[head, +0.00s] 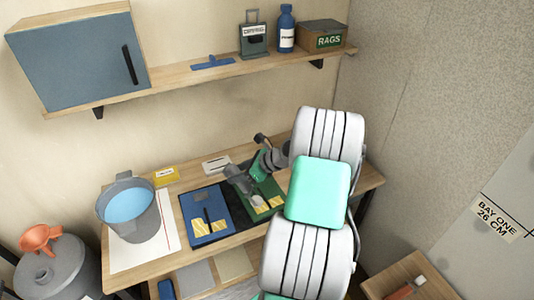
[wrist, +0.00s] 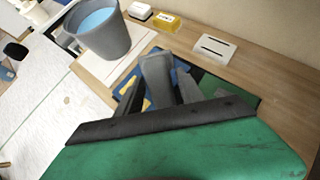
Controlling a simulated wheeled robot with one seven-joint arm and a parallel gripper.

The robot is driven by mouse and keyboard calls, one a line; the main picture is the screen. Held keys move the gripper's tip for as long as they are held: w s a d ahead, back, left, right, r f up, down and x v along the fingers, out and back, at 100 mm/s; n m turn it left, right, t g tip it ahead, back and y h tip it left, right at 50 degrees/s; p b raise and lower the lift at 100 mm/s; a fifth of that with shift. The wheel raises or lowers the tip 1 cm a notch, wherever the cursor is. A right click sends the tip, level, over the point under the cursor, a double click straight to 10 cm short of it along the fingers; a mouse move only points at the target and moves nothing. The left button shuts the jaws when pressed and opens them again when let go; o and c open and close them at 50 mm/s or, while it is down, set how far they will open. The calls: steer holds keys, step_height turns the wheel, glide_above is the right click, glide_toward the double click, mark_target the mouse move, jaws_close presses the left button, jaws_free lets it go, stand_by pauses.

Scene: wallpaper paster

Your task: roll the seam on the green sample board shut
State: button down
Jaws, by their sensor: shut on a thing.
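The green sample board (head: 274,187) lies on the workbench, right of the blue sample board (head: 191,206). A yellow patterned patch shows near its front end. My arm covers part of the green board, and its seam cannot be made out. My gripper (head: 248,197) is over the green board's left part, pointing down towards the patch. It is shut on a small tool, apparently the roller, which is mostly hidden. In the wrist view my gripper (wrist: 166,88) shows as grey fingers, and the green board (wrist: 214,88) is partly visible behind them. Contact with the board cannot be told.
A grey bucket of water (head: 129,222) stands on a white sheet (head: 163,252) at the left. A yellow box (head: 165,176) and a white card (head: 216,165) lie at the back. A shelf (head: 180,82) runs above. A small wooden surface (head: 385,284) is at lower right.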

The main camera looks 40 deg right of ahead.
steer(key=s+d+r+m+t+h+p, duration=0.1)
steer(key=s+d+r+m+t+h, duration=0.1)
steer(key=d+m+h, duration=0.2)
steer(key=s+d+r+m+t+h+p, duration=0.1)
steer(key=d+r+m+h, duration=0.1)
steer(key=d+m+h, duration=0.2)
steer(key=shift+s+d+m+t, duration=0.3)
steer(key=shift+s+d+t, duration=0.1)
steer(key=shift+d, duration=0.45)
step_height(320, 180, down, 6)
steer(key=b, duration=0.4)
steer(key=shift+f, duration=0.25)
steer(key=shift+f, duration=1.3)
stand_by(0.4)
steer(key=w+d, duration=0.2)
steer(key=w, duration=0.7)
steer(key=shift+w, duration=0.4)
stand_by(0.7)
